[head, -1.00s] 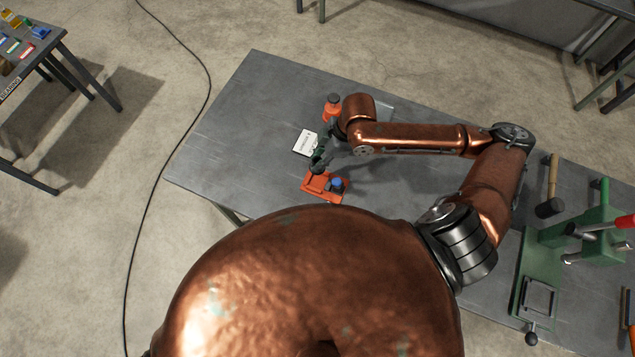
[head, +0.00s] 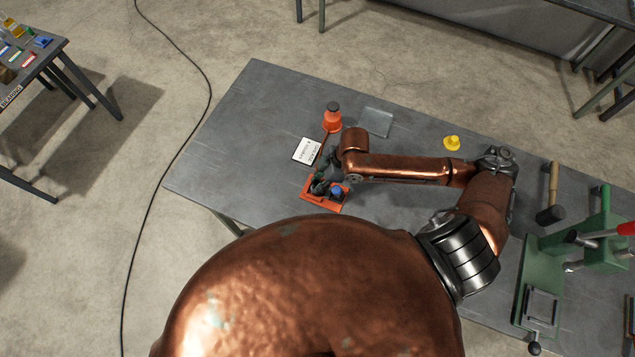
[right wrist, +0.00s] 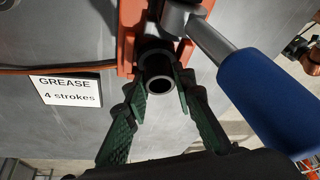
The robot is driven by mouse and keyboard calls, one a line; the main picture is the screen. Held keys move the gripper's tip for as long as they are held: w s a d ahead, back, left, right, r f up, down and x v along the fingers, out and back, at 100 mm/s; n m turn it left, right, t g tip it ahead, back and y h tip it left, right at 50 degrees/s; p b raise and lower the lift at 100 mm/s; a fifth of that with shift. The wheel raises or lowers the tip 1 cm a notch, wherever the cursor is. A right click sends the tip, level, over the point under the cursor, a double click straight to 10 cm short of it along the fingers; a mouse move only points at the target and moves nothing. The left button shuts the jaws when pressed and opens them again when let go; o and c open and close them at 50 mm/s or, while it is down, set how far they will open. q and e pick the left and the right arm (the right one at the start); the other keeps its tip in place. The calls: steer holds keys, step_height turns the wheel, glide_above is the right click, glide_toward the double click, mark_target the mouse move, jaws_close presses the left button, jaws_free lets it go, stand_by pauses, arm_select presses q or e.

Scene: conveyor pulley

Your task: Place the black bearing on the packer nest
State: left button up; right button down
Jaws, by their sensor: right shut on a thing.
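The black bearing (right wrist: 158,83) is a dark ring, seen end-on in the right wrist view. My right gripper (right wrist: 160,88) is shut on it, with one green finger on each side. The bearing is over the orange packer (right wrist: 128,38), in line with its dark nest; I cannot tell whether it is seated. The packer's lever has a blue handle (right wrist: 268,105). In the head view my right gripper (head: 322,184) is at the orange packer (head: 325,205), and the bearing is hard to make out there. My left gripper is not in view.
A white grease card (head: 305,151) and an orange pot (head: 332,120) with a dark top are close behind the packer. A clear square plate (head: 377,122) and a yellow part (head: 452,143) lie farther back. A green press (head: 540,270) and a mallet (head: 551,205) stand at right.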

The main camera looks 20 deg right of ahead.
steer(key=c, duration=1.6)
jaws_free()
steer(key=shift+f, duration=0.1)
steer(key=v, duration=1.2)
steer(key=shift+p, duration=0.3)
steer(key=shift+a, duration=0.1)
